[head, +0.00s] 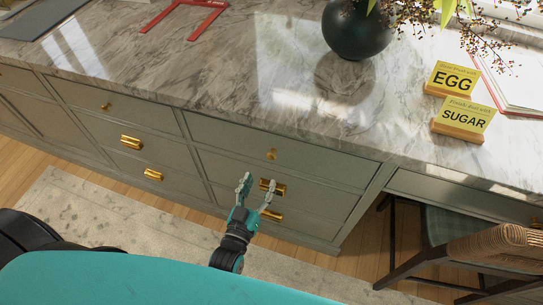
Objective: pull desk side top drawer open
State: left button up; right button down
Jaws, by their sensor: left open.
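The cabinet's top drawer (300,160) nearest the desk is grey-green and looks closed, flush with the cabinet front. It has a small round gold knob (271,154). Below it is a middle drawer with a gold cup handle (279,188). My left gripper (259,182) is open with its two fingers pointing toward the cabinet, in front of the middle drawer and below the knob in the picture. One fingertip overlaps the middle handle; I cannot tell whether it touches. My right gripper is not in view.
The marble counter (150,60) carries a dark vase (357,30) and yellow EGG (453,80) and SUGAR (463,119) signs. A chair (470,250) stands at the desk (440,190) on the right. A pale rug (130,215) covers floor before the drawers.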

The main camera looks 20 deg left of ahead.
aim_at(270, 159)
pick_arm(q)
jog(key=w, duration=1)
jog(key=shift+d, duration=0.2)
grip_shut()
